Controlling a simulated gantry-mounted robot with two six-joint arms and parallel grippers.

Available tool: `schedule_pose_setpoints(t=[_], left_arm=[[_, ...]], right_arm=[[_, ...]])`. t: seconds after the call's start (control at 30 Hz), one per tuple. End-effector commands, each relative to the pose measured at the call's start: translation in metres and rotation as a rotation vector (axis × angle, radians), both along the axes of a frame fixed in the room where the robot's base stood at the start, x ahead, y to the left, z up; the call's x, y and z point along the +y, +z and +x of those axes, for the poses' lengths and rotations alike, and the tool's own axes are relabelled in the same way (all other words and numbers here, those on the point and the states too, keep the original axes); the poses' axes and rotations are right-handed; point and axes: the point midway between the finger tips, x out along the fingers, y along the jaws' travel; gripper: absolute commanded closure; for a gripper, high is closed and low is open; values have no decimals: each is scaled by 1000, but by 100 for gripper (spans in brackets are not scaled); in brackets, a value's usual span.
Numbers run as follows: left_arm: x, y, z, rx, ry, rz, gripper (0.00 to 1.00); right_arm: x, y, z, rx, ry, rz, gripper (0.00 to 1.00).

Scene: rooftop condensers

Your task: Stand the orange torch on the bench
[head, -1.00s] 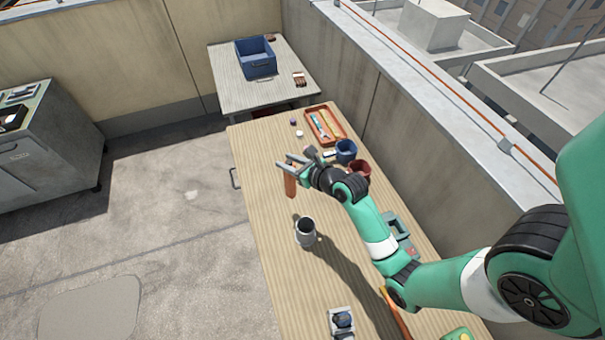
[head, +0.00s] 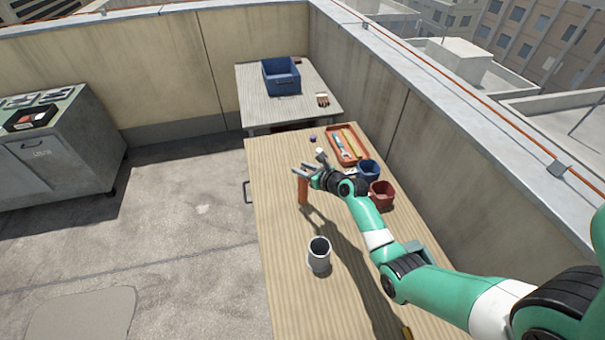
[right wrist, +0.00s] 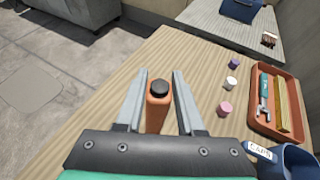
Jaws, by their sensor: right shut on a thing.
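The orange torch (head: 303,191) is upright near the left edge of the wooden bench (head: 285,290). My right gripper (head: 306,171) is shut on its upper part. In the right wrist view the torch (right wrist: 157,112) stands between the two fingers (right wrist: 158,100), its dark round end facing the camera. Its foot is at or very close to the bench top; I cannot tell whether it touches. My left gripper is not in view.
A blue bin (head: 281,77) sits on the far table.

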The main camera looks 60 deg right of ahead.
Motion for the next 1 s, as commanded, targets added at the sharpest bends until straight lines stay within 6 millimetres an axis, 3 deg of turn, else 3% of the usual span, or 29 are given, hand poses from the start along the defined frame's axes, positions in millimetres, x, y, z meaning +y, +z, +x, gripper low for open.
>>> schedule_pose_setpoints(t=[0.33,0.37,0.53,0.87,1.0], left_arm=[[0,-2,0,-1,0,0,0],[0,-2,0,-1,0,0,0],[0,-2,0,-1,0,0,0],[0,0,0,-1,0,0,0],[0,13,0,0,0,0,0]], right_arm=[[0,-4,1,-3,0,-1,100],[0,-5,0,-1,1,1,61],[0,-4,0,-1,1,0,32],[0,0,0,-2,0,-2,32],[7,10,-14,-1,0,0,32]])
